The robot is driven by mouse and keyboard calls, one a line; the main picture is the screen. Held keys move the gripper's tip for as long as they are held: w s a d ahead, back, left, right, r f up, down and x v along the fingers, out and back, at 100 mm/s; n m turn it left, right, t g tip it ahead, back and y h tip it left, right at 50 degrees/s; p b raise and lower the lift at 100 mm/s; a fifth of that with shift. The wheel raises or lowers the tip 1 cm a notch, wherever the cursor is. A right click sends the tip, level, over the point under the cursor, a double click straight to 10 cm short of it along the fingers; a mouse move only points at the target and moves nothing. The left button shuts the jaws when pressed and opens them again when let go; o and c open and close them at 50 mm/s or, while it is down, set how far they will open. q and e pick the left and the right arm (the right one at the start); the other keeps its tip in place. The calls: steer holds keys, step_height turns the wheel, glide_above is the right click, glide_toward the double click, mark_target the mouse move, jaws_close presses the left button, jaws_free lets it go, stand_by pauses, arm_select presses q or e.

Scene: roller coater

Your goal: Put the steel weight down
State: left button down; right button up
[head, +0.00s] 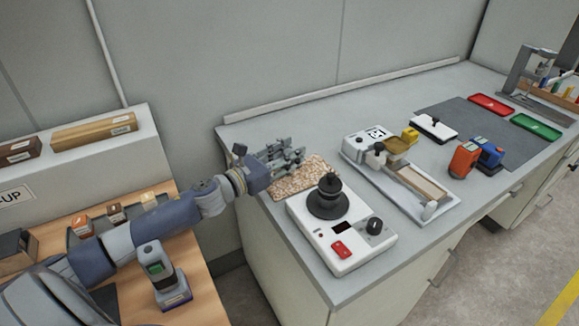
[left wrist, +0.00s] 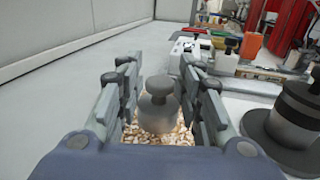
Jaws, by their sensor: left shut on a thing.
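My left gripper (head: 286,160) is at the back left corner of the bench, over the edge of a speckled cork-like mat (head: 312,178). In the left wrist view its fingers (left wrist: 158,98) are shut on the steel weight (left wrist: 158,112), a grey round body with a knob on top. The weight is upright, with the mat (left wrist: 180,138) around and below it. I cannot tell whether its base touches the mat. In the head view the fingers hide the weight. My right gripper is not in view.
A white instrument (head: 343,255) with a dark stepped weight (head: 328,197) on its plate stands just right of the mat. A white roller coater device (head: 405,185) is further right.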

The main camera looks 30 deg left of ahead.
arm_select(q)
step_height(320, 180, down, 4)
steer(key=shift+r, duration=0.1)
steer(key=shift+f, duration=0.2)
steer(key=c, duration=1.1)
jaws_free()
